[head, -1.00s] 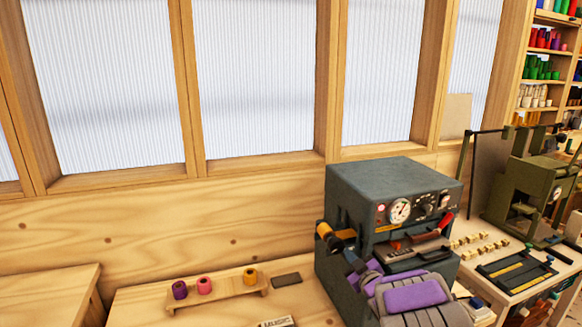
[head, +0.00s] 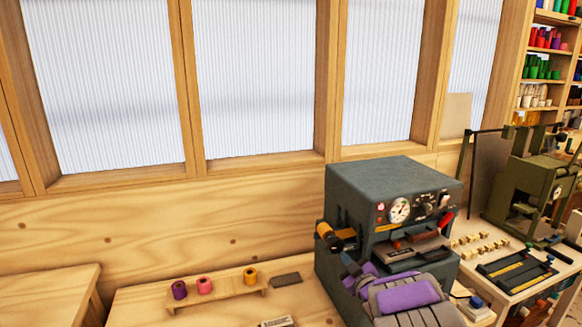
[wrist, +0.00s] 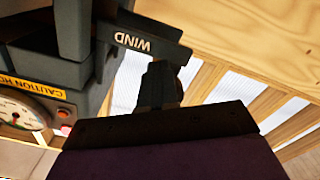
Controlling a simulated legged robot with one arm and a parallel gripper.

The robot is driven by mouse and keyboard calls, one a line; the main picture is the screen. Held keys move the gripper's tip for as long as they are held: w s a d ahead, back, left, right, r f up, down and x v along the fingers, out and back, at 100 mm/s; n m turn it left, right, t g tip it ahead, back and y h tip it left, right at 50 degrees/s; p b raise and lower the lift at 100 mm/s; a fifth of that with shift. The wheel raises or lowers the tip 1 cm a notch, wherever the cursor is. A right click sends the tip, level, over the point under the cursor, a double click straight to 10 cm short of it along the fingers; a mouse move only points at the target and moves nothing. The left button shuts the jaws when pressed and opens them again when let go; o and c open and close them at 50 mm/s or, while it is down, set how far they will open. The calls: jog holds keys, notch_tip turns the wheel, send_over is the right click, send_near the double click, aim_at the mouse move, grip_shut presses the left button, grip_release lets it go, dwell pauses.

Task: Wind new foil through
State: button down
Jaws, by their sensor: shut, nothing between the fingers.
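The dark grey foil machine (head: 385,180), with a dial, stands on the bench in the head view. A gold foil roll (head: 324,230) sits on its left side. In the wrist view a dark bracket marked WIND (wrist: 135,42) juts from the machine. My gripper (wrist: 160,80) is shut and empty, its dark fingertips close under this bracket; whether they touch it I cannot tell. In the head view my gripper (head: 350,265) is at the machine's left front, below the gold roll. A wooden rack holds a purple roll (head: 179,290), a pink roll (head: 204,286) and a yellow roll (head: 250,277).
A yellow caution label (wrist: 32,88) and the dial (wrist: 20,112) are close to my gripper. A dark flat block (head: 286,279) lies right of the rack. A green press (head: 535,190) and trays stand on the right-hand table. The wall with windows is behind the bench.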

jog(key=shift+s+a+f, duration=0.15)
jog(key=shift+a, duration=0.3)
jog(key=shift+f, duration=0.2)
jog(key=v, duration=0.6)
jog(key=shift+f, duration=0.2)
jog(key=c, duration=1.9)
grip_release()
